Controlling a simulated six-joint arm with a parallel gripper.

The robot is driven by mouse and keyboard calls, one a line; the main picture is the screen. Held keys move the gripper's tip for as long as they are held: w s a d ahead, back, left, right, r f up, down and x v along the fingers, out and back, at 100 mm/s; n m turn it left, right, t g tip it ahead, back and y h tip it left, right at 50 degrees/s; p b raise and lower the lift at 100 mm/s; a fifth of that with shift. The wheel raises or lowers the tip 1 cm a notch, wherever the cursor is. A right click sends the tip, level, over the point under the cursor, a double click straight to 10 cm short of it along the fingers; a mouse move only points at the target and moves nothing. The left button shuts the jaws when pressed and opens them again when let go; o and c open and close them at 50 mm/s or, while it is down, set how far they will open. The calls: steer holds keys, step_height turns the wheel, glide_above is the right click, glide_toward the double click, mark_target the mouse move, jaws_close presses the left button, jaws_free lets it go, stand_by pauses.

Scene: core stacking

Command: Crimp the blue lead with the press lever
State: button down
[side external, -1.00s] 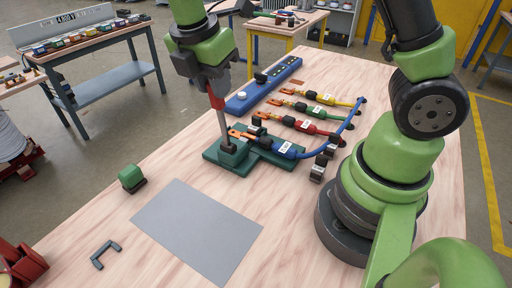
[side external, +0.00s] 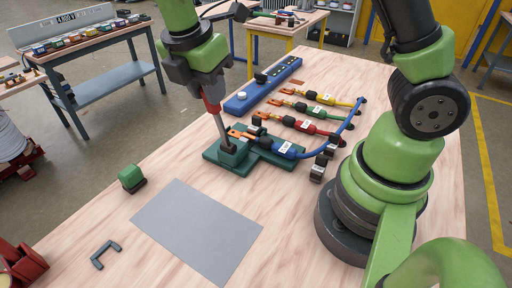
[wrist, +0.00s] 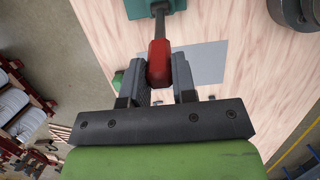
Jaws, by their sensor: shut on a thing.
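The press (side external: 236,158) is a dark green base on the wooden table in the side view. Its lever is a grey rod with a red handle (wrist: 158,62), and it leans a little to the left. My gripper (side external: 211,95) is shut on the red handle; the wrist view shows a dark jaw pad on each side of it. The blue lead (side external: 284,150) lies with its orange terminal (side external: 240,132) at the press, beside the lever's foot. Whether the terminal is squeezed cannot be told.
Red, green and yellow leads (side external: 310,112) lie behind the blue one. A blue strip (side external: 262,88) with a white knob is farther back. A grey mat (side external: 197,230), a green block (side external: 131,178) and a dark U-shaped piece (side external: 105,254) are at the front left.

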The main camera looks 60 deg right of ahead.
steer(key=shift+a+f, duration=0.2)
steer(key=shift+a, duration=0.55)
steer(key=shift+a+f, duration=0.2)
steer(key=shift+a, duration=0.55)
steer(key=shift+a+f, duration=0.65)
steer(key=shift+a, duration=0.35)
steer(key=shift+a+f, duration=0.6)
steer(key=shift+a, duration=0.4)
steer(key=shift+a+f, duration=1.55)
steer(key=shift+f, duration=0.2)
steer(key=shift+a+f, duration=0.15)
steer(key=shift+f, duration=0.15)
steer(key=c, duration=0.8)
jaws_free()
steer(key=shift+c, duration=0.2)
steer(key=shift+r, duration=0.15)
